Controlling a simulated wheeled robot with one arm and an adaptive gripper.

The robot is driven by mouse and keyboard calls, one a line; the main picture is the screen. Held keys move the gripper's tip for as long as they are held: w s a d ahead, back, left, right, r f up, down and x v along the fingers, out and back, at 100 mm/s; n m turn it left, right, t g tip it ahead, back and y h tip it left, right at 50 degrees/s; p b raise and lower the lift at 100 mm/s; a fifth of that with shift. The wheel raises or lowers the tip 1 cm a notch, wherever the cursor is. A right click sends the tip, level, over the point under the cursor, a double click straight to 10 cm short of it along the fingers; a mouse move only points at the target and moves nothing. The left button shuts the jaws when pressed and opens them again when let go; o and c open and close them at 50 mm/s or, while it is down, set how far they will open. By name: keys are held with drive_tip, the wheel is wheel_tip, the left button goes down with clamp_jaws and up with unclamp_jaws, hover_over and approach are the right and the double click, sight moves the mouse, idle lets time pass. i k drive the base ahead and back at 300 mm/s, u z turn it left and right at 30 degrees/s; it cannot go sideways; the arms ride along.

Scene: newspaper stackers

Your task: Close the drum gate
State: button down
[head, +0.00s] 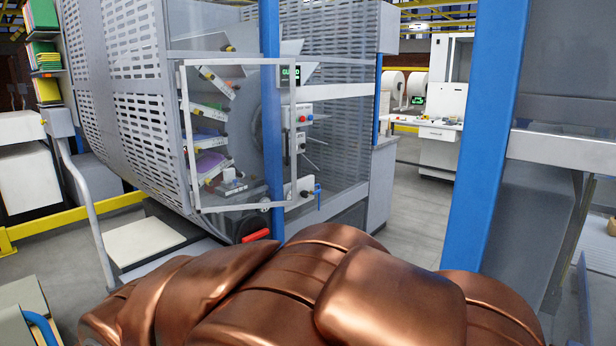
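The drum gate (188,140) looks like a white-framed, see-through panel on the near side of the large perforated drum machine (130,70), left of centre in the head view. Its frame stands upright in front of shelves with bundles and coloured papers. I cannot tell from this angle how far open it is. A blue-handled valve or latch (318,196) sits to the right of the frame. Copper-coloured rounded parts, apparently my arm, fill the bottom middle. My gripper's fingers are not in view.
A blue post (271,120) rises by the gate, and a thicker blue post (486,140) stands at right. A pale step (145,240) and grey handrail (92,215) are at left. A yellow floor rail (75,219) lies behind them. Grey floor (415,220) is clear between the posts.

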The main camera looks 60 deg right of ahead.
sight(181, 76)
drive_tip(key=z, duration=1.05)
drive_tip(key=i, duration=0.9)
drive_tip(key=u, duration=0.05)
